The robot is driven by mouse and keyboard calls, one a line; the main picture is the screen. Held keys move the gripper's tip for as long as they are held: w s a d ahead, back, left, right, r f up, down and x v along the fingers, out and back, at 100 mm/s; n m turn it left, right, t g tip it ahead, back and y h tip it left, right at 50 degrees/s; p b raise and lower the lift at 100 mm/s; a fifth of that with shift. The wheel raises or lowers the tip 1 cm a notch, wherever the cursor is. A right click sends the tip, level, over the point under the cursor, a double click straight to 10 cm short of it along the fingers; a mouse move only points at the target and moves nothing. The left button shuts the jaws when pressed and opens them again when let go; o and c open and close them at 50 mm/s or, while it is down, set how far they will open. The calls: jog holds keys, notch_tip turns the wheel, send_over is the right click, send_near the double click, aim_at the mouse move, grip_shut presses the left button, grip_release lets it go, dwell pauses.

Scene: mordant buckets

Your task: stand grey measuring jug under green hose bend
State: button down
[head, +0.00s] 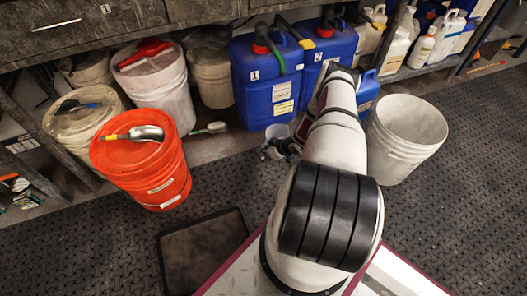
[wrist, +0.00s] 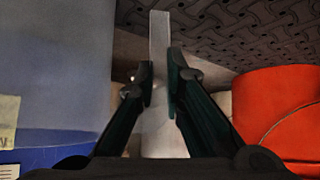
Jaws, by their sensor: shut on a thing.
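The grey measuring jug (head: 278,131) shows as a small grey shape low in front of the blue canister labelled 1 (head: 250,92), partly hidden by my gripper (head: 279,150). The green hose bend (head: 277,62) comes from that canister's red cap and curves down its front. In the head view the jug appears below the hose's lower end; I cannot tell whether it is directly under it or touching the floor. In the wrist view my gripper (wrist: 161,85) is shut on a pale grey upright part of the jug (wrist: 159,45).
A second blue canister (head: 322,48) has a black hose. An orange bucket (head: 150,170) with a scoop stands left, and a white bucket (head: 407,135) right. White and tan buckets stand behind left. A dark flat mat (head: 203,252) lies in front. A cabinet edge overhangs the back.

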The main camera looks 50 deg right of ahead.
jog(key=c, duration=1.7)
grip_release()
jog(key=shift+f, duration=0.1)
jog(key=shift+s+r, duration=0.15)
jog(key=shift+r, duration=0.15)
jog(key=p+v, duration=0.5)
jog(key=v, duration=0.6)
jog(key=shift+s+r, duration=0.2)
jog(key=shift+r, duration=0.05)
